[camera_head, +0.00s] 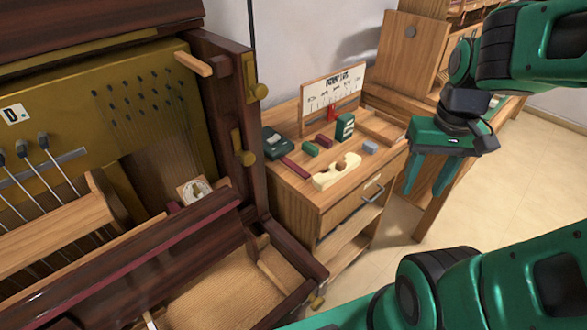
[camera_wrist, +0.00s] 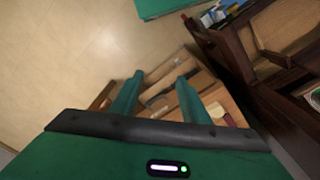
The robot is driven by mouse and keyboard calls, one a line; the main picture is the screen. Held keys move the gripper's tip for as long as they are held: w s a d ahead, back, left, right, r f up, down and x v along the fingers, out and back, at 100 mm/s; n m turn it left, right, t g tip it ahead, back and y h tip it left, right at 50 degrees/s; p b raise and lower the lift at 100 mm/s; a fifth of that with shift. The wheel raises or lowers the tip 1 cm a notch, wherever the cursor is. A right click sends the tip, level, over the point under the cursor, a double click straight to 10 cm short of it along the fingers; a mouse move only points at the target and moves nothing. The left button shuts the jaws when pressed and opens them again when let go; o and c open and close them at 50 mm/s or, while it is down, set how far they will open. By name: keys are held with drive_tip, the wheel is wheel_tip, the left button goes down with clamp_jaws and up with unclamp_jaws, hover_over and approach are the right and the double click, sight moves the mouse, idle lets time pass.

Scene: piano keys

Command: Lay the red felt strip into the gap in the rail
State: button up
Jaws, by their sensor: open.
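A dark red strip (camera_head: 295,167), which looks like the felt strip, lies along the left edge of the small wooden cabinet's top. A shorter dark red block (camera_head: 323,141) lies farther back on that top. A rail with a dark red line (camera_head: 130,250) runs along the front of the open piano at left. I cannot make out the gap in it. My gripper (camera_head: 424,188) is open and empty, fingers pointing down, to the right of the cabinet and apart from everything. In the wrist view, the open fingers (camera_wrist: 160,77) appear over part of the cabinet.
The cabinet (camera_head: 340,208) also bears a cream shaped block (camera_head: 337,172), a dark green device (camera_head: 278,143), a green box (camera_head: 345,127), a blue-grey block (camera_head: 370,147) and an upright chart (camera_head: 334,88). The piano's dark side post (camera_head: 225,110) stands left of it.

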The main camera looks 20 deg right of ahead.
drive_tip(key=w+a+n+t, duration=0.1)
drive_tip(key=w+a+n, duration=0.15)
drive_tip(key=w, duration=0.55)
drive_tip(key=n+t+y, duration=0.2)
drive_tip(key=n+t, duration=0.1)
drive_tip(key=n, duration=0.4)
approach(295, 166)
drive_tip(key=shift+w+a+f, duration=0.25)
drive_tip(key=shift+w+f, duration=0.1)
drive_tip(key=shift+f, duration=0.3)
drive_tip(key=shift+x, duration=3.25)
drive_tip(key=shift+s+d, duration=0.1)
drive_tip(key=shift+s, duration=0.05)
clamp_jaws()
